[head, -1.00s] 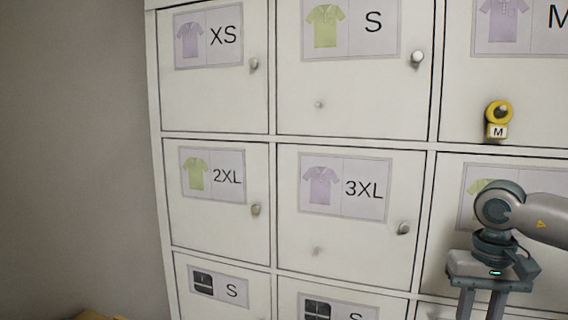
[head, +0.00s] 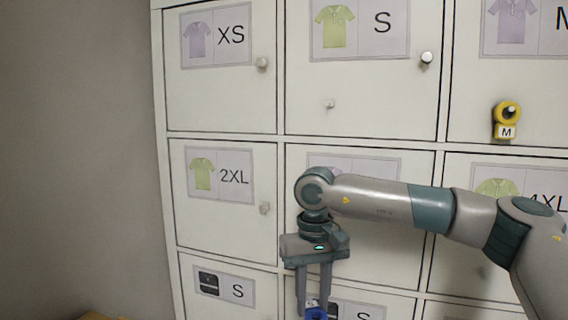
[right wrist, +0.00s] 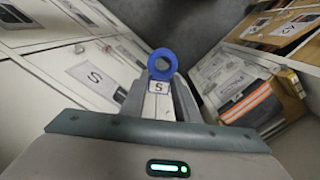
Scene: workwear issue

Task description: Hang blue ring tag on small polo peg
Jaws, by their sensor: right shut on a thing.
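The blue ring tag (head: 316,313) is held at the tips of my right gripper (head: 314,302), low in the head view and partly cut off by the bottom edge. In the right wrist view the blue ring (right wrist: 163,64) stands out past the shut fingers (right wrist: 158,104), with its white S label between them. The small polo door (head: 368,95), marked S with a green polo, is at upper middle. Its small bare peg (head: 330,104) is low on the door, well above my right gripper. My left gripper is not in view.
A yellow ring tag (head: 506,115) marked M hangs on the peg of the M door. Round knobs stick out from the doors, one (head: 427,58) at the S door's right. My right arm covers much of the 3XL door. Orange-striped clothing (right wrist: 250,104) shows in the right wrist view.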

